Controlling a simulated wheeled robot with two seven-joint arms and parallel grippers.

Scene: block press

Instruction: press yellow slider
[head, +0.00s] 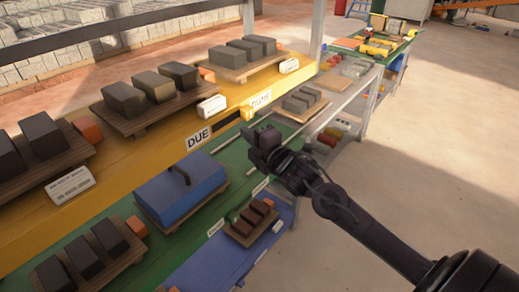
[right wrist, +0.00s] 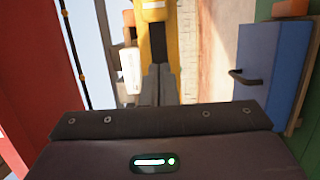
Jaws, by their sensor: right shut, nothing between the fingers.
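The yellow slider (head: 247,113) appears as a small yellow block on the front edge of the yellow shelf (head: 160,158), beside a dark slot between the "DUE" (head: 198,138) and "DONE" (head: 261,99) labels. My right gripper (head: 250,133) is shut and empty, just below and in front of that slot area; I cannot tell whether it touches. In the right wrist view its closed fingers (right wrist: 158,85) point at the yellow shelf edge (right wrist: 158,35). My left gripper is not in view.
Dark blocks on wooden trays (head: 150,112) line the yellow shelf. A blue box with a handle (head: 183,188) sits on the green shelf below, left of my right gripper. A tray of brown blocks (head: 250,222) is lower down. Open floor (head: 440,150) lies to the right.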

